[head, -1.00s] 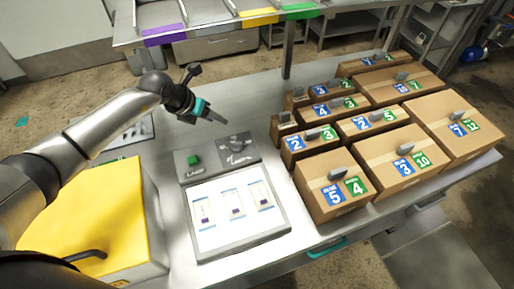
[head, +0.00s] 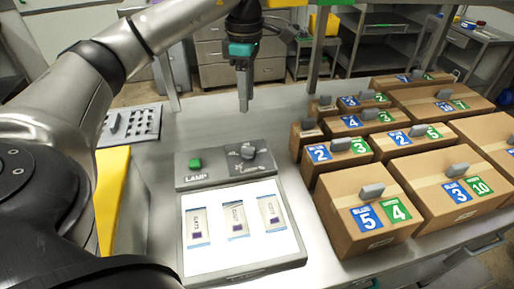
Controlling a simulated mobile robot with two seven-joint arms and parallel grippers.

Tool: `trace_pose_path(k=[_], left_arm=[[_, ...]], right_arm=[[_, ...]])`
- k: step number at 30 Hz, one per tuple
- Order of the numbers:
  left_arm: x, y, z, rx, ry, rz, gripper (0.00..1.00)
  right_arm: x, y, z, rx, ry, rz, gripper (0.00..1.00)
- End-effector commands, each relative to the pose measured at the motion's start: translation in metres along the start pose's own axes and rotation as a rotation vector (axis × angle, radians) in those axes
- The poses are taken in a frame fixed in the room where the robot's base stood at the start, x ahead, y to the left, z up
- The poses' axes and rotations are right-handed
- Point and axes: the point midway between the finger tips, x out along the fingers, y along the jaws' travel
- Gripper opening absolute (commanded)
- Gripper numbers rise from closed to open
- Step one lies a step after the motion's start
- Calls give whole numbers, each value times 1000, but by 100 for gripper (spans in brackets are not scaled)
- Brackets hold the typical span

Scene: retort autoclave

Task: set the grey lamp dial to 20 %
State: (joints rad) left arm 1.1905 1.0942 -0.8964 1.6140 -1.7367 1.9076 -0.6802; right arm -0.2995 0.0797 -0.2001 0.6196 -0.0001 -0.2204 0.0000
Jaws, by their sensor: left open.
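The grey lamp dial (head: 248,152) sits on the right part of the grey lamp control panel (head: 224,164), behind the lit white light box (head: 240,228). Small markings surround the dial, too small to read. A green button (head: 195,164) is on the left of the same panel, above the word LAMP. My left gripper (head: 244,108) points down above the table, behind the dial and apart from it. Its jaws are open with a narrow gap and nothing shows between them. My right gripper is out of view.
Several cardboard boxes with blue and green number labels (head: 368,210) stand to the right of the panel. The table behind the panel is clear.

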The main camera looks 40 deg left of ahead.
Motion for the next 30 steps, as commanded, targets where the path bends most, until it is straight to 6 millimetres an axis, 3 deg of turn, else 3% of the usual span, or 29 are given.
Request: trace_pose_path(k=[18, 24, 30], left_arm=[[122, 0, 0, -3, 2, -3, 48], [143, 0, 0, -3, 0, -1, 48], [147, 0, 0, -3, -1, 1, 48]], right_arm=[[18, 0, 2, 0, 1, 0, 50], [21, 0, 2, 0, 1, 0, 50], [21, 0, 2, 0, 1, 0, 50]])
